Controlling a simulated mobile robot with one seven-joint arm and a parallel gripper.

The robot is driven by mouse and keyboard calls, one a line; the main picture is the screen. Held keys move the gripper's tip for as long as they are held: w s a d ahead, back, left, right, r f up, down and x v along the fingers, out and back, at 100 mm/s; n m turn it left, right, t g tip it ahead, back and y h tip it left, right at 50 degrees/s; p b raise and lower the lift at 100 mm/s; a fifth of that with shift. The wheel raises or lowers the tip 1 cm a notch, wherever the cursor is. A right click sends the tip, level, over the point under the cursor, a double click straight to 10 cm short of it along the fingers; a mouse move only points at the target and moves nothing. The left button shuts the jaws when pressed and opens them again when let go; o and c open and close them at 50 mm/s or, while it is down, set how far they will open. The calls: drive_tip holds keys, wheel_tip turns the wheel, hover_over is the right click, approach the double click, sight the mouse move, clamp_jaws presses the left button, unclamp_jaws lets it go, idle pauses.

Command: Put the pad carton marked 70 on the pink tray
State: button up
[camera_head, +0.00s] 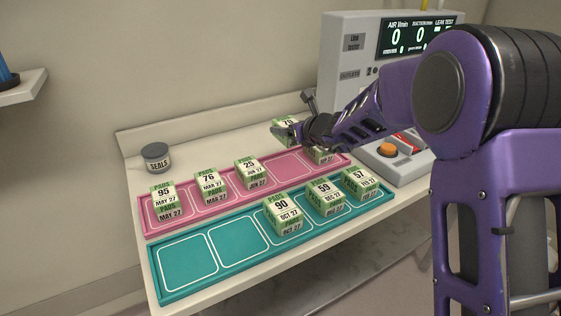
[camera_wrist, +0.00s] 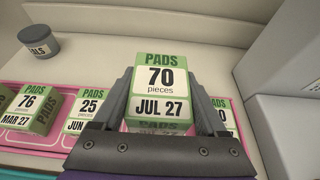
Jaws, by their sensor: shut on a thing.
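My gripper (camera_head: 297,130) is shut on the green and white pad carton marked 70, JUL 27 (camera_wrist: 160,80). In the head view this carton (camera_head: 284,127) shows at the fingertips, partly hidden by my gripper. It appears held above the level of the pink tray (camera_head: 184,221), towards the tray's back edge. The pink tray holds cartons marked 95 (camera_head: 164,196), 76 (camera_head: 209,181) and 25 (camera_head: 248,170) from the left. An outlined cell (camera_head: 290,167) right of 25 is bare. A further carton (camera_head: 324,156) stands at the right end, its number mostly hidden.
In front, a teal tray (camera_head: 191,281) holds cartons 90 (camera_head: 283,213), 59 (camera_head: 325,195) and 57 (camera_head: 360,182), with two bare cells at left. A grey SEALS tub (camera_head: 156,157) stands back left. A leak tester (camera_head: 350,55) stands at the right.

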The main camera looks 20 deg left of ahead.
sight(286, 166)
drive_tip(key=shift+w+a, duration=0.15)
drive_tip(key=shift+a, duration=0.05)
drive_tip(key=shift+a+f, duration=0.1)
drive_tip(key=shift+f, duration=0.1)
wheel_tip(286, 166, down, 9)
drive_tip(key=shift+f+b, duration=0.2)
drive_tip(key=shift+b, duration=0.65)
drive_tip(key=shift+f, duration=0.1)
drive_tip(key=shift+f, duration=0.15)
drive_tip(key=o, duration=1.5)
